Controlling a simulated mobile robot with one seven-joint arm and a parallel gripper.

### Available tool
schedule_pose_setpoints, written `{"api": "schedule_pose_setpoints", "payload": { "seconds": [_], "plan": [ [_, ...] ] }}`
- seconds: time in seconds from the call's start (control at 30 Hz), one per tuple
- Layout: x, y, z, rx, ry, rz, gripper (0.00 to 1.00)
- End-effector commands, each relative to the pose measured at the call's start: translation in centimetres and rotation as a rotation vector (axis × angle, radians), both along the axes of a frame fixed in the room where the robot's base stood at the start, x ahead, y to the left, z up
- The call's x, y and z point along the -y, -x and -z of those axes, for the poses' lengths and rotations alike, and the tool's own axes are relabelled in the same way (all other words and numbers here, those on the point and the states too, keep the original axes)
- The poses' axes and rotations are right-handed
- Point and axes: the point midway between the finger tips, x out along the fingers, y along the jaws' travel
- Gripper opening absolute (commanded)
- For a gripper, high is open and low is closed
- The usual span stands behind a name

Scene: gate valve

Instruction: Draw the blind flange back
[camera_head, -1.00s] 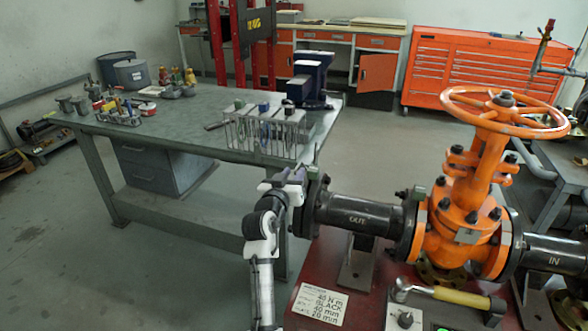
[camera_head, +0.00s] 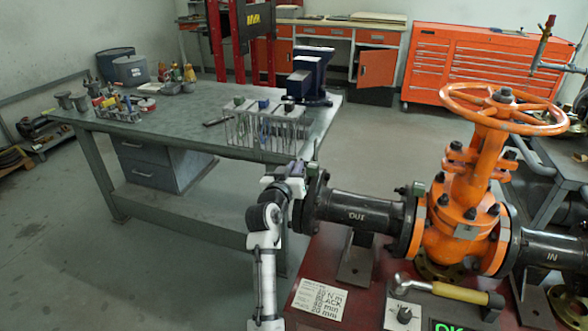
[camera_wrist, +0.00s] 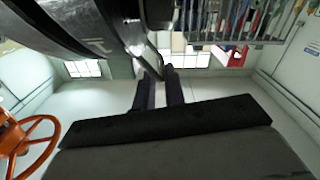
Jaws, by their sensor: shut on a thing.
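The blind flange (camera_head: 312,205) is a dark disc at the left end of the black OUT pipe (camera_head: 355,210) in the head view. I cannot tell whether there is a gap between it and the pipe's own flange. In the wrist view a large dark curved disc edge (camera_wrist: 85,28) fills the upper left. My gripper (camera_head: 296,172) is at the flange's upper left side. In the wrist view its two fingers (camera_wrist: 158,90) are close together at a thin dark edge, shut on the flange. The exact contact is partly hidden.
The orange gate valve (camera_head: 465,215) with its handwheel stands right of the pipe on a red bench. A yellow-handled wrench (camera_head: 445,290) and a placard (camera_head: 320,298) lie in front. The grey workbench (camera_head: 200,135) with tools stands behind left.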

Motion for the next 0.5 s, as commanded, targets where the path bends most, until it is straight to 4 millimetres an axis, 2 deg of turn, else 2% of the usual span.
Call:
{"api": "schedule_pose_setpoints", "payload": {
  "seconds": [0.23,0.47,0.5],
  "plan": [
    [-1.3,-0.3,0.3,0.0,-0.002,-0.007,0.0],
    [-1.4,-0.3,0.1,-0.001,-0.001,-0.009,0.0],
    [-1.5,-0.3,0.1,-0.001,-0.001,-0.009,0.13]
  ]
}}
